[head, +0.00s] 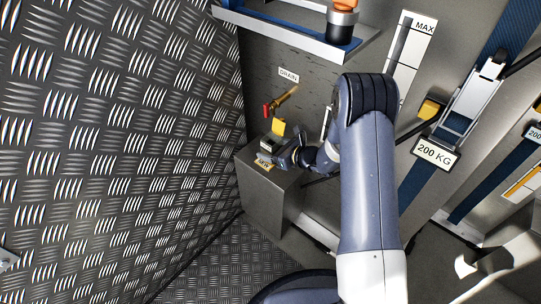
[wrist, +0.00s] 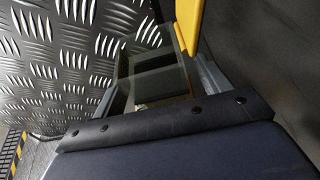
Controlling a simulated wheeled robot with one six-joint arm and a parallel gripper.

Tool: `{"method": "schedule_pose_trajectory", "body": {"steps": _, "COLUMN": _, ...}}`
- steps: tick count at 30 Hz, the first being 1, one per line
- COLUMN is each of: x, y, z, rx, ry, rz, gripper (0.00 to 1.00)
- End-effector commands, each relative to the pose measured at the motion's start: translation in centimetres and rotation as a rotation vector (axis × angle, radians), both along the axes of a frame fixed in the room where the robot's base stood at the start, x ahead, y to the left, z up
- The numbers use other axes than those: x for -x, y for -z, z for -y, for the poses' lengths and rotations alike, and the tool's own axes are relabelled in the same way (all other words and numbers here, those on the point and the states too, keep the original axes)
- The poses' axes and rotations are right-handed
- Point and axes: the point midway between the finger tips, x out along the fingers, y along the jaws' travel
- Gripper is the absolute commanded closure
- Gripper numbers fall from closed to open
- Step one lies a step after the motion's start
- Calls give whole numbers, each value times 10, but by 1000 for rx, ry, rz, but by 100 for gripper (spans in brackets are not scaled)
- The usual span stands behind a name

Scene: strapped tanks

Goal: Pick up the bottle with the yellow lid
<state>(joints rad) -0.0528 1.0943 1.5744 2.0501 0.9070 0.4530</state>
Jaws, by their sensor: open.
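In the head view a small yellow piece (head: 278,127), which looks like the yellow lid, stands up just beyond my gripper. Below it is a small grey-green boxy body (head: 269,144), which may be the bottle, on top of the grey block. In the wrist view the yellow piece (wrist: 188,24) rises at top centre, beside a dark, box-like grey-green body (wrist: 160,82). My gripper (head: 275,150) is open and close around or beside this body; I cannot tell whether it touches. My wrist hides the lower part of the body.
The grey block (head: 262,198) has a yellow label on its top edge. A brass drain tap (head: 285,96) with a red end sticks out of the wall above. A ribbed metal wall (head: 120,130) is close on the left. A blue-lined shelf (head: 290,35) hangs above.

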Motion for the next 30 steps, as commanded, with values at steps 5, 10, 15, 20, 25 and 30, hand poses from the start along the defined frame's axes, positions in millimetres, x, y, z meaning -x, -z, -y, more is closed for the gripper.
{"method": "schedule_pose_trajectory", "body": {"steps": 5, "x": -5, "y": 3, "z": -6, "rx": -1, "ry": 1, "rz": 1, "gripper": 27}}
{"method": "schedule_pose_trajectory", "body": {"steps": 10, "x": -5, "y": 3, "z": -6, "rx": 0, "ry": 1, "rz": 0, "gripper": 29}}
{"method": "schedule_pose_trajectory", "body": {"steps": 15, "x": -5, "y": 2, "z": -6, "rx": 0, "ry": 1, "rz": 0, "gripper": 43}}
{"method": "schedule_pose_trajectory", "body": {"steps": 20, "x": -5, "y": 3, "z": -6, "rx": 0, "ry": 0, "rz": 0, "gripper": 56}}
{"method": "schedule_pose_trajectory", "body": {"steps": 25, "x": -5, "y": 2, "z": -6, "rx": 0, "ry": 0, "rz": 0, "gripper": 70}}
{"method": "schedule_pose_trajectory", "body": {"steps": 30, "x": -5, "y": 3, "z": -6, "rx": 0, "ry": 0, "rz": 0, "gripper": 84}}
